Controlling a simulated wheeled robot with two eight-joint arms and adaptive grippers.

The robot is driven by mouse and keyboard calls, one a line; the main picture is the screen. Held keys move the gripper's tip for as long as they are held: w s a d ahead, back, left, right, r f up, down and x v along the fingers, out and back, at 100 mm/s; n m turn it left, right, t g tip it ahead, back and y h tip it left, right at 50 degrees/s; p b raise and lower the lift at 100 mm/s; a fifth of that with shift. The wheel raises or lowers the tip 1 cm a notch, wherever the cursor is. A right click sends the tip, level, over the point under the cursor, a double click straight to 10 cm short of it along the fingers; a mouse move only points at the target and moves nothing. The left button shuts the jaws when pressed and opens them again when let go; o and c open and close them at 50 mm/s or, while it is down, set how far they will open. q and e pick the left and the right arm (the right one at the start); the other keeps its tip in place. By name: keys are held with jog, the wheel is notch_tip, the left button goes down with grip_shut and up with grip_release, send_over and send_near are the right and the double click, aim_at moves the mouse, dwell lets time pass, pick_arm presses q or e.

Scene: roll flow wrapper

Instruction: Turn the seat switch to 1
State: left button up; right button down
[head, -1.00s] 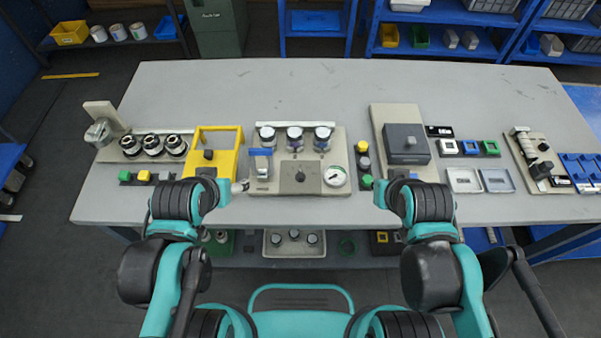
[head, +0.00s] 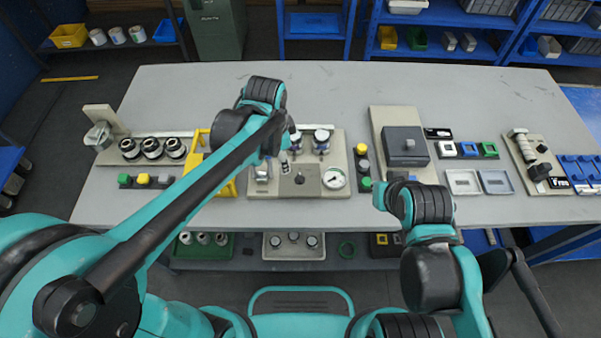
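A dark rotary knob (head: 299,179) sits on a grey plate at the front middle of the beige fixture board (head: 330,188). A second dark knob (head: 410,143) is on top of a dark grey box (head: 405,155) to the right. No label can be read, so I cannot tell which is the seat switch or its setting. My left gripper (head: 284,157) points down over the left part of the fixture board, just behind and left of the front knob, apart from it as far as I see. My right gripper (head: 381,197) is at the table's front edge, mostly hidden by its wrist. Finger openings are unclear.
A round gauge (head: 335,178) is right of the front knob, and capped cylinders (head: 321,142) stand behind it. A yellow frame (head: 228,187) is partly hidden by my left arm. Push buttons (head: 364,165) stand to the right. The table's back area (head: 400,85) is clear.

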aim_at(300, 176)
pick_arm(q)
jog(key=d+f+m, duration=0.1)
jog(key=w+d+f+m+g, duration=0.1)
jog(key=d, duration=0.1)
jog(key=w+d+f+m, duration=0.1)
jog(key=d+f+m, duration=0.1)
jog(key=shift+w+g, duration=0.2)
jog(key=shift+g, duration=0.1)
jog(key=shift+d+f, duration=0.15)
jog(key=shift+f, duration=0.2)
jog(key=shift+m, duration=0.3)
notch_tip(300, 176, down, 8)
jog(key=b, duration=0.3)
jog(key=shift+r, duration=0.1)
grip_shut()
